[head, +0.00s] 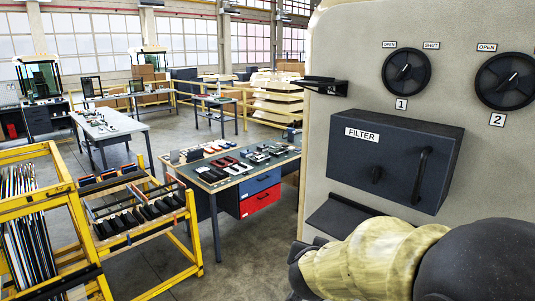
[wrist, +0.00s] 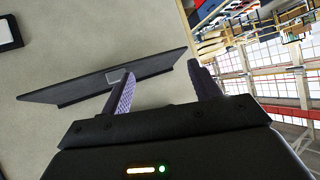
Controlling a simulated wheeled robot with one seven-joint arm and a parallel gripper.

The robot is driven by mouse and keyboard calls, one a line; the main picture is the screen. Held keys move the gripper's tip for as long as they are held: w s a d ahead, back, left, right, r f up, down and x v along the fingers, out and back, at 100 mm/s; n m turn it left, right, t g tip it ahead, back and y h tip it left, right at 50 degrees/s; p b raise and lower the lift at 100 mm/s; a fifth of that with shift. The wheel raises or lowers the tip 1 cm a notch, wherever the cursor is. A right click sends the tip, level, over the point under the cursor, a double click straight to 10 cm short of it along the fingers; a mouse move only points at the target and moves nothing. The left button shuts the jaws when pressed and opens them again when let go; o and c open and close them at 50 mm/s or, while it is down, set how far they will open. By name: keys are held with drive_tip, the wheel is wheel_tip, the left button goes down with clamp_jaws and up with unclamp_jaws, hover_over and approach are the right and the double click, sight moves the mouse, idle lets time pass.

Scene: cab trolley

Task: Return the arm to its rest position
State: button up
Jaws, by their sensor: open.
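My arm (head: 385,262), with a pale yellow link and black joints, fills the lower right of the head view, in front of the beige panel (head: 345,110). My gripper cannot be made out in the head view. In the wrist view my gripper (wrist: 161,70) is open, its two purple-grey fingers apart with nothing held. A thin dark plate (wrist: 75,92) on the beige panel shows beyond the fingers, partly behind the left one. I cannot tell whether they touch.
The panel carries a dark FILTER box (head: 380,165) with a handle, a ledge (head: 345,215) below, a bracket (head: 325,87), and dials one (head: 406,72) and two (head: 508,82). A workbench (head: 240,170) and yellow racks (head: 60,190) stand left. Grey floor lies between.

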drive_tip(key=s+a+f+n+g+y+b, duration=0.1)
drive_tip(key=s+f+n+g+y+b, duration=0.3)
drive_tip(key=f, duration=0.8)
drive_tip(key=s+d+f+g+b, duration=0.2)
drive_tip(key=s+f, duration=0.3)
drive_tip(key=s, duration=0.1)
drive_tip(key=s+d+f+n+g+b, duration=0.1)
drive_tip(key=s+d+f+g+b, duration=0.1)
drive_tip(key=s+f, duration=0.3)
drive_tip(key=shift+s+g+h+b, duration=0.3)
drive_tip(key=shift+s+g+h, duration=0.1)
drive_tip(key=shift+s, duration=0.55)
drive_tip(key=shift+w+d, duration=0.1)
